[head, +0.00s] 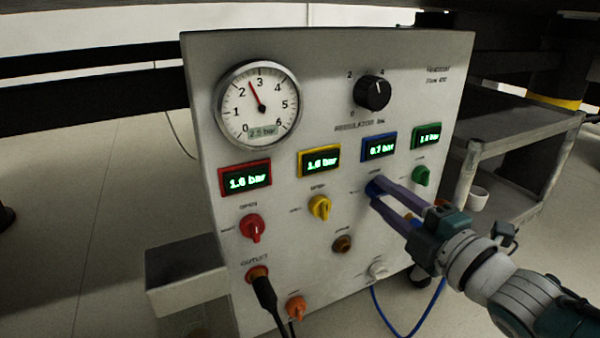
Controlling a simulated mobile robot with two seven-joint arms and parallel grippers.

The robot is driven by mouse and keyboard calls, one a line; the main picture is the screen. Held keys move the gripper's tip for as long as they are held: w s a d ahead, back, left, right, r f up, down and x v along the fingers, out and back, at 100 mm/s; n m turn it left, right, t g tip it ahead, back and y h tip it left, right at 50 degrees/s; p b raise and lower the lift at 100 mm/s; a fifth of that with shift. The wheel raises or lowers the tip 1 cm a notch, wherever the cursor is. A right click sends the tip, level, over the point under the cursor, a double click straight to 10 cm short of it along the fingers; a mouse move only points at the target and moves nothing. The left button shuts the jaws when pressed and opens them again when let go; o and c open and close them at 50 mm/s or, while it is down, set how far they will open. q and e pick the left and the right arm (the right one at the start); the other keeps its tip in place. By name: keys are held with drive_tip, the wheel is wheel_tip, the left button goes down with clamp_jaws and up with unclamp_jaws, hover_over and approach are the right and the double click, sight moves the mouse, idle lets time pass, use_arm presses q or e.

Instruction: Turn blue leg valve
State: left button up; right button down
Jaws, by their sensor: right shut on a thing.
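The blue valve (374,187) is a small knob on the upright grey panel (305,115), below the blue-framed display (379,146) that seems to read 0.7 bar. My right gripper (378,191) comes in from the lower right and is shut on the blue valve. Its fingers hide most of the knob, so I cannot tell its angle. My left gripper is not in view.
Red (252,228), yellow (319,207) and green (421,175) valves share the panel. A round gauge (257,104) and a black regulator knob (373,92) sit above. A black cable (265,295) hangs from the outlet. A grey cart (520,135) stands at right.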

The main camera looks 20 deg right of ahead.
idle(0.4)
drive_tip(key=c, duration=0.5)
unclamp_jaws()
drive_tip(key=shift+s, duration=0.2)
drive_tip(key=s+p, duration=0.1)
drive_tip(key=s, duration=0.2)
drive_tip(key=s+p, duration=0.2)
drive_tip(key=s, duration=0.1)
drive_tip(key=s+p, duration=0.1)
drive_tip(key=s, duration=0.2)
drive_tip(key=shift+s+d, duration=0.3)
drive_tip(key=shift+d, duration=0.1)
